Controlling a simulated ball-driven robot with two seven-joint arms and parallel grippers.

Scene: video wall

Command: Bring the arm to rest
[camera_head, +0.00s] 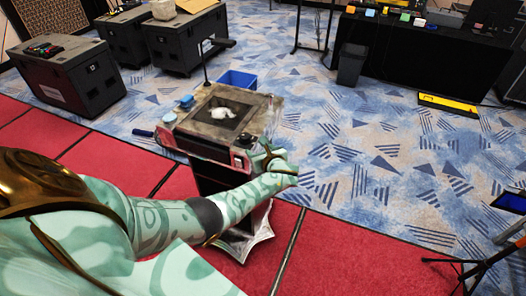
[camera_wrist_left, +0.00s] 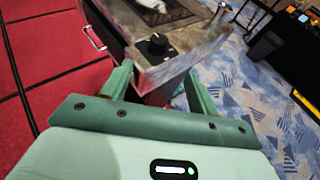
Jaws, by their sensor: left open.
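My left arm (camera_head: 160,208) comes in from the left and reaches toward a small stand. My left gripper (camera_head: 272,160) is at the stand's right front side in the head view. In the left wrist view the gripper (camera_wrist_left: 158,88) has its two green fingers spread apart with nothing held between them. The stand's corner, with a black knob, lies just beyond the fingers; I cannot tell whether they touch it. My right gripper is not in view.
The stand (camera_head: 190,124) has a dark top panel with a white item (camera_head: 222,112) on it. A blue bin (camera_head: 237,80) is behind it. Black cases (camera_head: 70,80) stand at the back left. A black-draped table (camera_head: 420,52) is at the back right.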

